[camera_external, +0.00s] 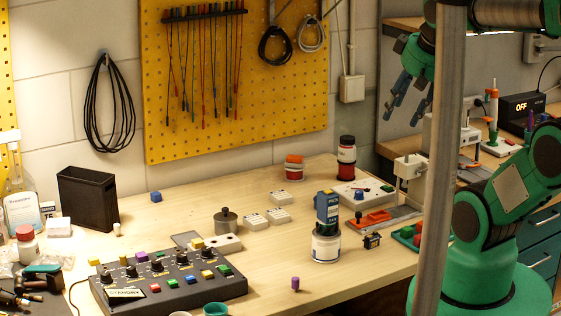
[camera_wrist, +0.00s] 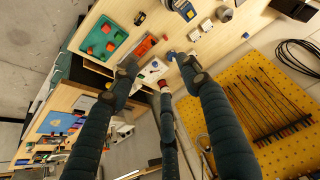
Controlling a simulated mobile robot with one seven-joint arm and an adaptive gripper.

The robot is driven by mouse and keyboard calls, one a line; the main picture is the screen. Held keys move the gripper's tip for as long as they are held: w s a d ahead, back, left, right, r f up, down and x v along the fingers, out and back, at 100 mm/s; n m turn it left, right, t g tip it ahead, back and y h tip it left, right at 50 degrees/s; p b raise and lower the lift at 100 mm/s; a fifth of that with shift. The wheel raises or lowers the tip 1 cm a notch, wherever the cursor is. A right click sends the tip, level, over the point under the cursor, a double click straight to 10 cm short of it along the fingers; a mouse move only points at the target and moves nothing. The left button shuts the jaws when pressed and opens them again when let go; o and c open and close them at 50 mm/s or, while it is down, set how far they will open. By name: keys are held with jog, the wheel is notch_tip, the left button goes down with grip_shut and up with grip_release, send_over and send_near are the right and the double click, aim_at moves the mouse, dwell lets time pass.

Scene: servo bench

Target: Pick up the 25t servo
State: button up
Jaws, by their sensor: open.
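A blue block-shaped unit with a pale label (camera_external: 328,207), which may be the 25t servo, sits on top of a white jar (camera_external: 325,246) near the bench's right front. It also shows at the top of the wrist view (camera_wrist: 183,9). A smaller dark servo-like part (camera_external: 372,241) lies on the wood just right of the jar, and appears in the wrist view (camera_wrist: 139,18). The lettering is too small to read surely. My gripper (camera_external: 404,110) is open and empty, high above the bench's back right, well apart from both. Its spread fingers fill the wrist view (camera_wrist: 160,76).
An orange tool (camera_external: 371,219), a green tray (camera_external: 407,237) and a white box (camera_external: 360,193) stand nearby. A black control box (camera_external: 170,287) is front left. A metal post (camera_external: 441,160) crosses before my arm. The yellow pegboard (camera_external: 235,120) backs the bench. Bare wood lies left of the jar.

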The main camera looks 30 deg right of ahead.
jog(key=m+g+p, duration=0.2)
jog(key=m+g, duration=0.3)
jog(key=m, duration=1.1)
send_over(374, 236)
notch_tip(374, 236, down, 23)
jog(key=shift+d+f+m+g, duration=0.1)
jog(key=shift+f+m+g, duration=0.2)
jog(key=shift+m, duration=0.2)
jog(key=shift+f+b, duration=0.55)
jog(key=shift+f, duration=3.7)
